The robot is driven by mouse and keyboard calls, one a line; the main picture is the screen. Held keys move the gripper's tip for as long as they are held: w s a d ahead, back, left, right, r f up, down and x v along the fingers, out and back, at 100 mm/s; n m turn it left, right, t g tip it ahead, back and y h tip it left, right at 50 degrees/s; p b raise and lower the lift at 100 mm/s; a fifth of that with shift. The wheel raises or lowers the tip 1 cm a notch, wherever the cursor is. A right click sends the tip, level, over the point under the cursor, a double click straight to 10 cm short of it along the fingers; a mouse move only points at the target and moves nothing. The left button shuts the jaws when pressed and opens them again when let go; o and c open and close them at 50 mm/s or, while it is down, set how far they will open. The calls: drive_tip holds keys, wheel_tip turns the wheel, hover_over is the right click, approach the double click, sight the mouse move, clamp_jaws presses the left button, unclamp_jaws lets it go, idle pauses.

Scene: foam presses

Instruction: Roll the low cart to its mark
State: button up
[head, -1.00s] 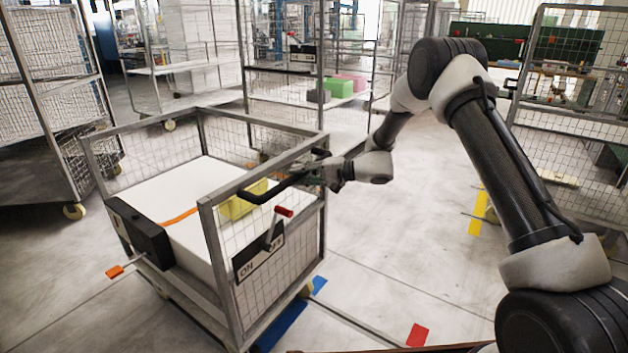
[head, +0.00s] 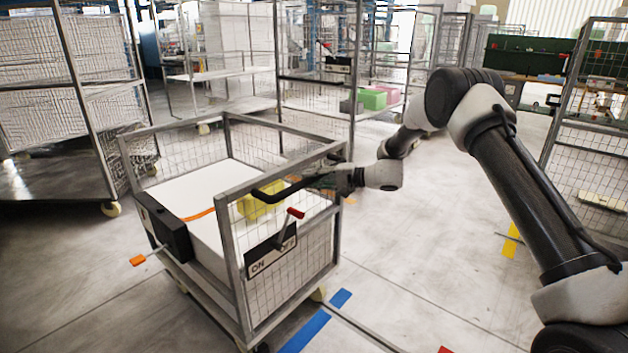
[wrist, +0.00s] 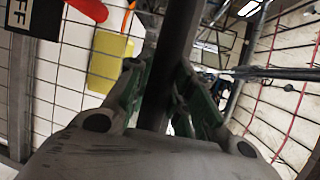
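The low cart (head: 222,196) is a grey metal frame with mesh sides, standing left of centre in the head view. It holds a white block (head: 200,222) with an orange strap and a yellow piece (head: 258,203). Its near side has an ON/OFF plate (head: 270,256) and a red-tipped lever (head: 294,213); the lever's setting is unclear. Contact is partly hidden. Which floor mark is the cart's is unclear.
Blue tapes (head: 304,331) and (head: 340,298) lie beside the cart's near right corner. Yellow tape (head: 511,241) lies farther right. Tall mesh carts stand at left (head: 75,100) and behind (head: 318,85). Open floor (head: 425,250) lies right of the cart.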

drive_tip(key=o, duration=0.4)
drive_tip(key=v, duration=1.2)
drive_tip(key=shift+m, duration=0.3)
